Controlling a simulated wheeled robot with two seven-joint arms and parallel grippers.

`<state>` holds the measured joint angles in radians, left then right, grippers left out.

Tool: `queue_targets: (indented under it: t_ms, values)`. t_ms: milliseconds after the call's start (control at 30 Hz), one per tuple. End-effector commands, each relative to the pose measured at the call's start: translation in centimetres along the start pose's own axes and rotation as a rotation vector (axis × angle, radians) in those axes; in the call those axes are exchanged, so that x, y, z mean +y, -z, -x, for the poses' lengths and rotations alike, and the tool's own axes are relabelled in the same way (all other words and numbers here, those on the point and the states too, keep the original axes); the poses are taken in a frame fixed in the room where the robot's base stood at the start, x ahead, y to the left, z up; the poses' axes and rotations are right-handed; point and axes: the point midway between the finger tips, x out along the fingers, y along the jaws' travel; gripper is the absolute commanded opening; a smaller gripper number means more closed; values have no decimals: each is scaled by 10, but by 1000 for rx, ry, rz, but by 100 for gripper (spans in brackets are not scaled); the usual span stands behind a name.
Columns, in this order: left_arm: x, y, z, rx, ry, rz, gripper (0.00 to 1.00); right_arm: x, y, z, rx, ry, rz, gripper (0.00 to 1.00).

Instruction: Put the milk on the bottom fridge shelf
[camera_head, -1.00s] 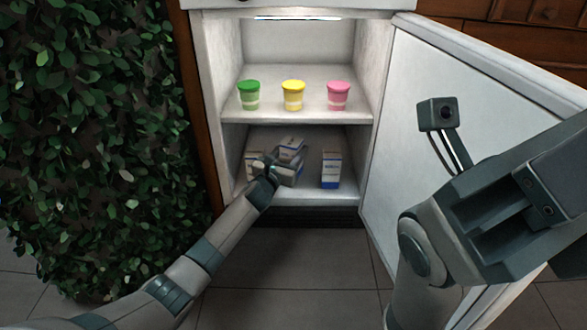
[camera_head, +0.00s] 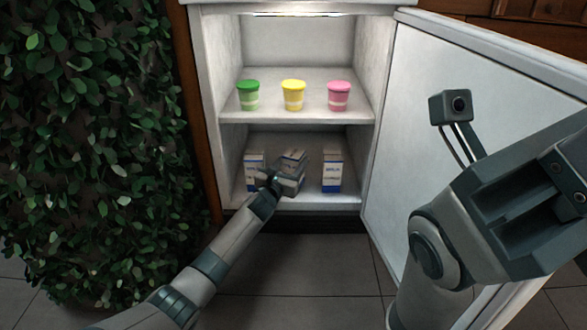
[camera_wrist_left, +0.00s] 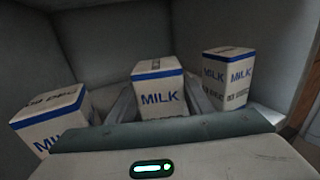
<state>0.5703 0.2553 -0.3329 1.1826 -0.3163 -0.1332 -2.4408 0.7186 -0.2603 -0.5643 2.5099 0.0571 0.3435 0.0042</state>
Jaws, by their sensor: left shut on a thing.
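My left gripper (camera_head: 281,178) reaches into the bottom compartment of the open fridge and is shut on a white and blue milk carton (camera_head: 294,158). The held carton (camera_wrist_left: 160,95) stands between the two fingers in the left wrist view. It sits over the bottom shelf (camera_head: 318,203), between two other cartons; whether its base touches the shelf is hidden by the gripper. My right arm is at the right, but its fingertips are not visible.
A left carton (camera_head: 254,170) and a right carton (camera_head: 332,172) stand on the bottom shelf. The middle shelf (camera_head: 300,118) holds green (camera_head: 248,96), yellow (camera_head: 293,96) and pink (camera_head: 338,96) tubs. The fridge door (camera_head: 410,120) is open at the right; a leafy hedge (camera_head: 90,140) is at the left.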

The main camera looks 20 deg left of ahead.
Motion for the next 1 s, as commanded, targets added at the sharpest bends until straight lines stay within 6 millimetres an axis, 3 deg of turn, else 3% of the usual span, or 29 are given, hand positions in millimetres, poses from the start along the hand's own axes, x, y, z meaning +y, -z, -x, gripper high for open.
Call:
queue_targets:
  t_ms: [500, 533, 600, 1000]
  values:
    - [0, 6, -1, -4, 1, 0, 3, 1, 3, 2, 7, -2, 15, 31]
    - [0, 8, 0, -1, 0, 0, 49, 1, 2, 2, 6, -2, 16, 31]
    - [0, 7, 0, -1, 0, 0, 65, 1, 2, 2, 3, -1, 17, 31]
    - [0, 4, 0, -1, 0, 0, 65, 2, 0, 3, -3, 1, 17, 31]
